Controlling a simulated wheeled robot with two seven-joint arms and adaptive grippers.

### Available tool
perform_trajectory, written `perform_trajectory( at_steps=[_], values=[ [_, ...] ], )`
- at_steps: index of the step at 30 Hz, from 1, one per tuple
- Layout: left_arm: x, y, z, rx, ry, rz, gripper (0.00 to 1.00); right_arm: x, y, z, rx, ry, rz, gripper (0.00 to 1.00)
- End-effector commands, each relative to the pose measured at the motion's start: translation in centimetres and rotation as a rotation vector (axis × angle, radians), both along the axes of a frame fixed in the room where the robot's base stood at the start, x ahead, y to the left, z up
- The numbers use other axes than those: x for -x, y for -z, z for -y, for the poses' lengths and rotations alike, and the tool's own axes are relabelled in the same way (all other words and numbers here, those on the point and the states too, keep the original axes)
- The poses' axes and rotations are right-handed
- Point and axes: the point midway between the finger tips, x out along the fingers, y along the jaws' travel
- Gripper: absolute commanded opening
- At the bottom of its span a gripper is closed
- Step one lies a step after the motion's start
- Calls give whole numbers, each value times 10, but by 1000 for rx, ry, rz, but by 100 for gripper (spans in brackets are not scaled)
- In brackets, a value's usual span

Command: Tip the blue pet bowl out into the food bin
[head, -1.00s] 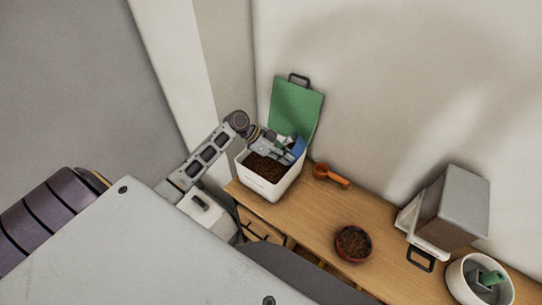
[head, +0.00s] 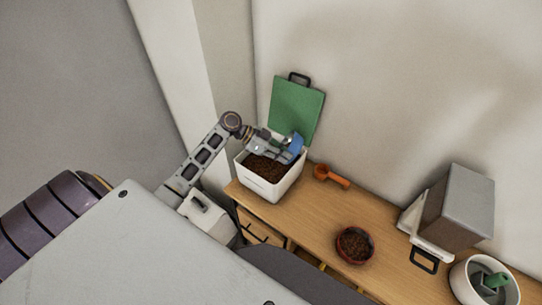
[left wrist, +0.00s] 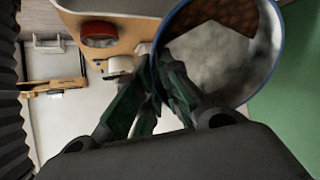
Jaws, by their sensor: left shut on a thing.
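The blue pet bowl (head: 297,143) is held above the right back part of the food bin (head: 268,190) in the head view. The bin is a white box with brown kibble inside and its green lid (head: 297,108) stands open behind it. My left gripper (head: 284,155) is shut on the bowl's wall. In the left wrist view the fingers (left wrist: 160,88) pinch the bowl's near edge, and the bowl (left wrist: 222,60) shows a blue rim and a grey inside. Brown kibble (left wrist: 228,14) lies inside the rim at the far side. My right gripper is not in view.
An orange scoop (head: 331,177) lies on the wooden counter (head: 300,215) right of the bin. A red-brown bowl of kibble (head: 355,244) stands nearer. A grey container (head: 457,207) and a white pot with a green item (head: 484,285) stand at the right. The wall is close behind.

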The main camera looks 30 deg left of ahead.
Motion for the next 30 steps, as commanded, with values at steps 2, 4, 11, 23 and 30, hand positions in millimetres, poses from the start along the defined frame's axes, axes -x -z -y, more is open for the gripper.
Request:
perform_trajectory(
  at_steps=[2, 4, 11, 23, 30],
  values=[
    [0, 0, 0, 12, 0, 4, 0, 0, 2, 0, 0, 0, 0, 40],
    [0, -1, -1, 20, 0, 6, 0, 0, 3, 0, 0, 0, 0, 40],
    [1, -2, -3, 51, 0, 14, 0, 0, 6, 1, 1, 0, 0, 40],
    [2, -4, -7, 101, -1, 29, 0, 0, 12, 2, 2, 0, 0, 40],
    [2, -5, -9, 131, -1, 37, 0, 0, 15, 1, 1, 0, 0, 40]
  ],
)
